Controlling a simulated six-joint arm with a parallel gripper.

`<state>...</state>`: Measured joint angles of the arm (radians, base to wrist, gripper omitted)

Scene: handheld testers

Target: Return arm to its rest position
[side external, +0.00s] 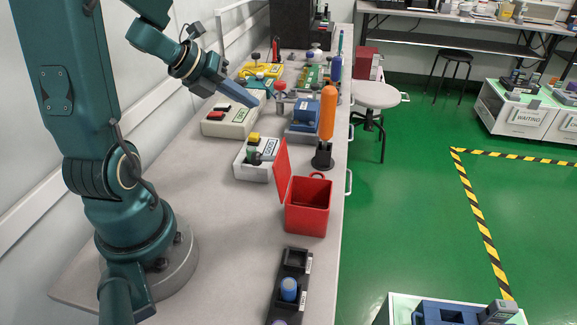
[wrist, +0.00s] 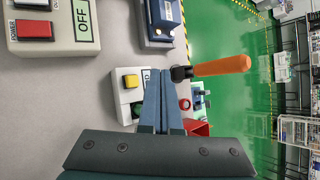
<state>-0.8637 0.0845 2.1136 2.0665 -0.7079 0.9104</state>
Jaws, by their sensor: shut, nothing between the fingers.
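My gripper (side external: 252,101) is raised above the bench, its closed fingers angled down and to the right, over the area of the white boxes. In the wrist view its two blue fingers (wrist: 162,100) are pressed together with nothing between them. The arm reaches out from its base at the front left of the bench. Below the fingers, a white box with a yellow button (side external: 254,160) stands apart from them; it also shows in the wrist view (wrist: 122,98), partly hidden by the fingers.
A white box with a red switch (side external: 228,118), a blue device (side external: 306,114) and an orange-handled tool (side external: 327,115) upright in a black stand are close by. An open red bin (side external: 307,214) and a black rack (side external: 291,280) stand nearer the front. Bare bench (side external: 215,215) lies between base and bin.

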